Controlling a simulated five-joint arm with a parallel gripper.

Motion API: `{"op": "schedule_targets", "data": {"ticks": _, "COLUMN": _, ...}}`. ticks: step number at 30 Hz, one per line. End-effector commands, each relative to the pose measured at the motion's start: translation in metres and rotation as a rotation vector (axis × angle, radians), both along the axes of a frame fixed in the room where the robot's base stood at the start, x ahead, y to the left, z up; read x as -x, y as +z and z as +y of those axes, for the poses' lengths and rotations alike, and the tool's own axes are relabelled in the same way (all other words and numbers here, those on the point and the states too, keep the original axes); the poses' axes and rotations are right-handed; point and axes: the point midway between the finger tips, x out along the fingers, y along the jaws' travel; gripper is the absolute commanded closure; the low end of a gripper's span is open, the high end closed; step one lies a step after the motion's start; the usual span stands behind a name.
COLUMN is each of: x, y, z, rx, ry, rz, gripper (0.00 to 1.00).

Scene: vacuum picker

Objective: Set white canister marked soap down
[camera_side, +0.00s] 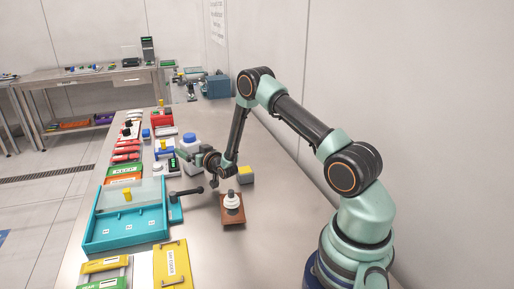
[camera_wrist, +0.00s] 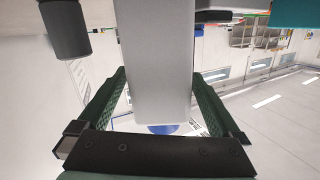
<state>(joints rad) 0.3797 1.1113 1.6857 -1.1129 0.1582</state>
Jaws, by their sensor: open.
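A white canister with a blue lid (camera_side: 189,141) stands upright on the steel bench beyond the teal tray. No soap marking can be read on it. My gripper (camera_side: 184,154) is level with it, its green fingers reaching left at the canister's side. In the wrist view a pale canister body (camera_wrist: 155,60) fills the space between my open jaws (camera_wrist: 160,95), with a round blue part below it. Whether the fingers touch it cannot be told.
A teal tray (camera_side: 127,239) with a clear cover stands in front. A small white bottle (camera_side: 232,201) is on a brown plate (camera_side: 233,220). A yellow-topped block (camera_side: 246,174) sits nearby. Red and green items line the left edge. The right side of the bench is clear.

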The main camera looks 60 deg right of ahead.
Motion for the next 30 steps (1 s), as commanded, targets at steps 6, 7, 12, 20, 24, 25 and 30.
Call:
{"op": "schedule_targets", "data": {"ticks": 6, "x": 0.015, "y": 0.004, "z": 0.006, "rx": -0.001, "ry": 0.0, "rz": 0.002, "gripper": 0.0}}
{"op": "schedule_targets", "data": {"ticks": 7, "x": 0.019, "y": 0.004, "z": 0.008, "rx": -0.001, "ry": 0.0, "rz": 0.002, "gripper": 0.0}}
{"op": "schedule_targets", "data": {"ticks": 12, "x": 0.027, "y": 0.027, "z": 0.011, "rx": 0.002, "ry": 0.0, "rz": -0.006, "gripper": 0.0}}
{"op": "schedule_targets", "data": {"ticks": 20, "x": 0.027, "y": 0.062, "z": 0.011, "rx": 0.001, "ry": 0.001, "rz": -0.003, "gripper": 0.0}}
{"op": "schedule_targets", "data": {"ticks": 24, "x": 0.027, "y": 0.072, "z": 0.011, "rx": 0.0, "ry": 0.0, "rz": -0.001, "gripper": 0.0}}
{"op": "schedule_targets", "data": {"ticks": 25, "x": 0.027, "y": 0.073, "z": 0.011, "rx": 0.0, "ry": 0.0, "rz": -0.001, "gripper": 0.0}}
{"op": "schedule_targets", "data": {"ticks": 30, "x": 0.024, "y": 0.089, "z": 0.021, "rx": -0.005, "ry": 0.018, "rz": 0.032, "gripper": 0.0}}
